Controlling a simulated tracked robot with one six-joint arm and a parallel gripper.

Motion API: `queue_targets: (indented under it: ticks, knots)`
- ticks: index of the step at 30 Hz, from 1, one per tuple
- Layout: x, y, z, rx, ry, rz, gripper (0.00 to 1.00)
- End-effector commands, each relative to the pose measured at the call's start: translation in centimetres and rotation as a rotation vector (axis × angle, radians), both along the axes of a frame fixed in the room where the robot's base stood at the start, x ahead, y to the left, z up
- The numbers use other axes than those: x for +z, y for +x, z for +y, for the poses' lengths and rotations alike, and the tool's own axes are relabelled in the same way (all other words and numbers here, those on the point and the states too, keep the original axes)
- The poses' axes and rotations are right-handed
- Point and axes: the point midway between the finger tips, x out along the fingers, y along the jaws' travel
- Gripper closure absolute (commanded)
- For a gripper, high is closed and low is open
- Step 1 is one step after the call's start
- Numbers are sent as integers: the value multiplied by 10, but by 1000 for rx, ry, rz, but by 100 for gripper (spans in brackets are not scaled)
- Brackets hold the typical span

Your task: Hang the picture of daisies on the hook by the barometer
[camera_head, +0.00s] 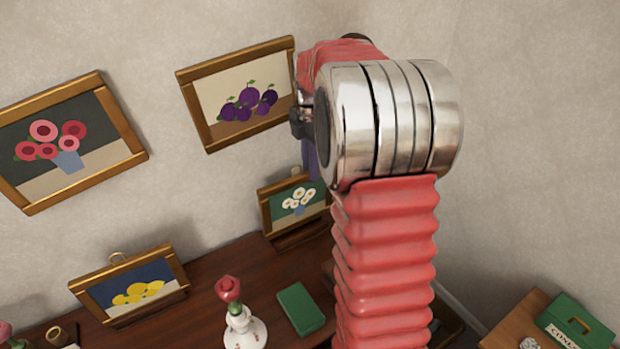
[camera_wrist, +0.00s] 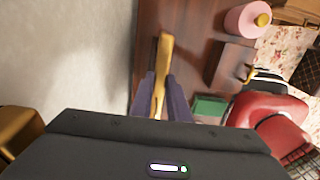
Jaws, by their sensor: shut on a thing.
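The picture of daisies (camera_head: 299,201), white flowers on green in a gold-brown wooden frame, is at the back of the dark wooden top in the head view, left of my arm. My gripper (camera_head: 311,167) is at its upper edge, partly hidden behind my arm. In the wrist view the purple fingers of my gripper (camera_wrist: 162,97) are shut on the gold frame of the daisies picture (camera_wrist: 164,52), seen edge-on. I cannot tell whether the picture still touches its support. I see neither the barometer nor a free hook; my arm covers part of the wall.
A plum picture (camera_head: 238,95) and a red-flower picture (camera_head: 66,142) hang on the wall. A lemon picture (camera_head: 130,287), a rose in a white vase (camera_head: 243,328) and a green book (camera_head: 301,309) are on the top (camera_head: 215,278). A green box (camera_head: 577,325) is at right.

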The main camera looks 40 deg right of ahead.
Motion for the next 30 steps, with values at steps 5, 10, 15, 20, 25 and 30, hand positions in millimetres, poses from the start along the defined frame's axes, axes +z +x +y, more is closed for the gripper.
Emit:
queue_targets:
  ticks: [5, 10, 15, 20, 25, 30]
  knots:
    - [1, 0, 0, -1, 0, -1, 100]
    - [-10, 0, 0, -1, 0, 0, 100]
    - [-31, 0, 0, -1, 0, 0, 100]
    - [-37, 0, -1, -1, -1, -2, 100]
    - [-37, 0, -1, -1, -1, -2, 100]
    - [-40, 0, 0, -1, 0, 0, 100]
